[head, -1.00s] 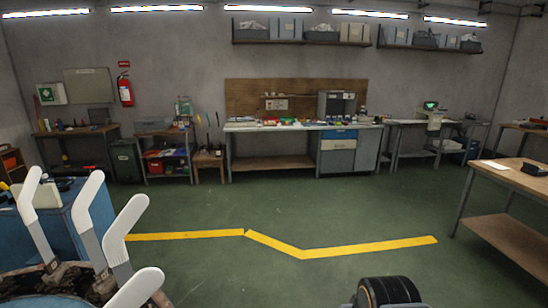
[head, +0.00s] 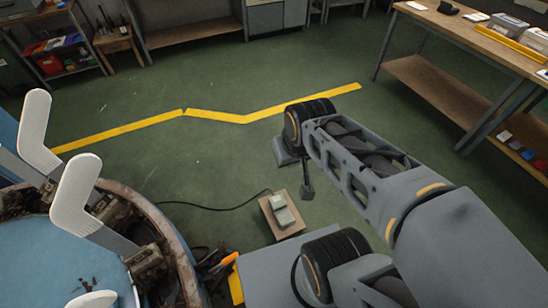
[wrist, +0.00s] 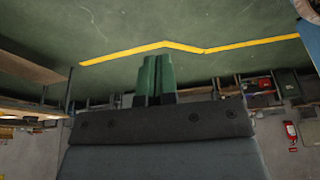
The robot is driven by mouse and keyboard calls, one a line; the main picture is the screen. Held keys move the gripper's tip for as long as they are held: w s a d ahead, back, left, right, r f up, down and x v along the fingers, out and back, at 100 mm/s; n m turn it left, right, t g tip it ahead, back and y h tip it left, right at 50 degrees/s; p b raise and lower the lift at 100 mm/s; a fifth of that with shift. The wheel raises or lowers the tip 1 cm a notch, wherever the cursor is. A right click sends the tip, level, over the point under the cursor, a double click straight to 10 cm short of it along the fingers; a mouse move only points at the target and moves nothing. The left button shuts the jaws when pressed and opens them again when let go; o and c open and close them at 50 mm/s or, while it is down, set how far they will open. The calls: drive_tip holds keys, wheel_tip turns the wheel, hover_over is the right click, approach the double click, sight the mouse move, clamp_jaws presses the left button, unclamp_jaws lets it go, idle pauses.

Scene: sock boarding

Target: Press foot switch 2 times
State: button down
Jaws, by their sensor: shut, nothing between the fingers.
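The foot switch is a small grey-green pedal (head: 282,210) on a brown board (head: 272,227) on the green floor, with a black cable running off to the left. It is in the lower middle of the head view and not seen in the wrist view. My gripper (head: 307,191) shows small and dark at the end of my arm, above the floor and just up and right of the pedal in the picture, apart from it. In the wrist view my gripper's green fingers (wrist: 154,75) are together with nothing between them.
A round blue-topped machine (head: 60,262) with white foot-shaped boards (head: 80,195) stands at the left. A wooden table (head: 440,88) is at the right. A yellow line (head: 240,118) crosses the floor. The floor around the pedal's far side is clear.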

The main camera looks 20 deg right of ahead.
drive_tip(key=w+f+m+g+y+b, duration=0.1)
drive_tip(key=w+f+m+y+b, duration=0.25)
drive_tip(key=f+b, duration=0.95)
drive_tip(key=w+a+f+m+g+y+b, duration=0.1)
drive_tip(key=w+f+m+y+b, duration=0.25)
drive_tip(key=f, duration=1.85)
drive_tip(key=w+f+m+g+y+b, duration=0.15)
drive_tip(key=f+m+b, duration=0.35)
drive_tip(key=f+b, duration=0.85)
drive_tip(key=w+d+f+m+t+h+b, duration=0.1)
drive_tip(key=w+f+m+t, duration=0.15)
drive_tip(key=f, duration=0.45)
drive_tip(key=w+d+f+m+t, duration=0.1)
drive_tip(key=d+f+m, duration=0.15)
drive_tip(key=f, duration=0.55)
drive_tip(key=w+f+m+t+h+b, duration=0.1)
drive_tip(key=f+m, duration=0.2)
drive_tip(key=f, duration=0.4)
drive_tip(key=w+d+f+m+t+h, duration=0.2)
drive_tip(key=w+d+f+m+h, duration=0.1)
drive_tip(key=d, duration=0.3)
drive_tip(key=shift+w+d+f+m+h, duration=0.3)
drive_tip(key=shift+w+d+f+h, duration=0.05)
drive_tip(key=shift+w+f+h, duration=0.1)
drive_tip(key=shift+f, duration=0.15)
